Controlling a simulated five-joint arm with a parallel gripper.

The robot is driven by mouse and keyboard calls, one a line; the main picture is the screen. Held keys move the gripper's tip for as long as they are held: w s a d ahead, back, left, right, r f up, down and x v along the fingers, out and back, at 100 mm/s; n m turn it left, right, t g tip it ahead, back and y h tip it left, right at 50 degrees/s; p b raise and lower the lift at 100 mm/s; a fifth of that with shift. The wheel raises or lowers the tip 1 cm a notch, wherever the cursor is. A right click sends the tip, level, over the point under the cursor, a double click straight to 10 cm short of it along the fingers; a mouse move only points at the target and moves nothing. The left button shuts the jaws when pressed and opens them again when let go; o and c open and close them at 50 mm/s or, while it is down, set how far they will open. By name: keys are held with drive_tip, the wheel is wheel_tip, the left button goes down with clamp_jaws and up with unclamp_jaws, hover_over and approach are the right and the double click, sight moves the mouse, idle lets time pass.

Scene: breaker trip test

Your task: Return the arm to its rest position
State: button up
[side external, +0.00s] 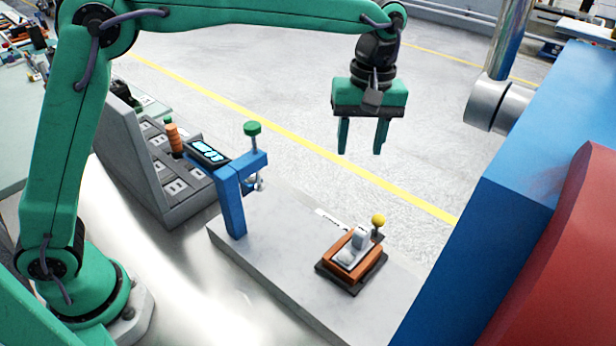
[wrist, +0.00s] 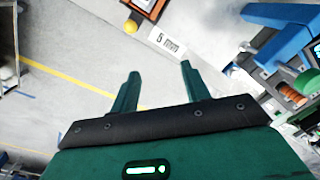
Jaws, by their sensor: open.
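My gripper (side external: 363,138) is the green two-finger end of my arm. In the side external view it hangs fingers down, raised above and behind the grey slab (side external: 275,272). Its fingers are apart with nothing between them, as the wrist view also shows (wrist: 160,80). The breaker (side external: 352,259), an orange-brown block with a grey top and a yellow-knobbed lever (side external: 378,221), sits on the slab below my gripper and apart from it. In the wrist view only part of the breaker (wrist: 147,5) shows at the top edge.
A blue clamp stand (side external: 232,200) with a green knob rises from the slab's left end. A grey tool rack (side external: 170,165) stands left of it. Large blue (side external: 530,150) and red (side external: 575,240) bodies fill the right. Open floor with a yellow line lies behind.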

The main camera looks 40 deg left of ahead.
drive_tip(key=s+a+r+m+t, duration=0.1)
drive_tip(key=s+a+m, duration=0.1)
drive_tip(key=s+a, duration=0.3)
drive_tip(key=s+a+r+m+t, duration=0.2)
drive_tip(key=s+a, duration=0.4)
drive_tip(key=a, duration=0.1)
drive_tip(key=s+a+r+m+t, duration=0.1)
drive_tip(key=s+a+r+m, duration=0.1)
drive_tip(key=s+a, duration=0.3)
drive_tip(key=shift+s+a+m+t+h, duration=0.3)
drive_tip(key=shift+a+m, duration=0.1)
drive_tip(key=shift+a, duration=0.3)
drive_tip(key=s+a+f+m+t, duration=0.1)
drive_tip(key=s+a+f+m, duration=0.1)
drive_tip(key=s, duration=0.4)
drive_tip(key=shift+s+a+f+t, duration=0.3)
drive_tip(key=shift+a+f, duration=0.4)
drive_tip(key=shift+f, duration=0.2)
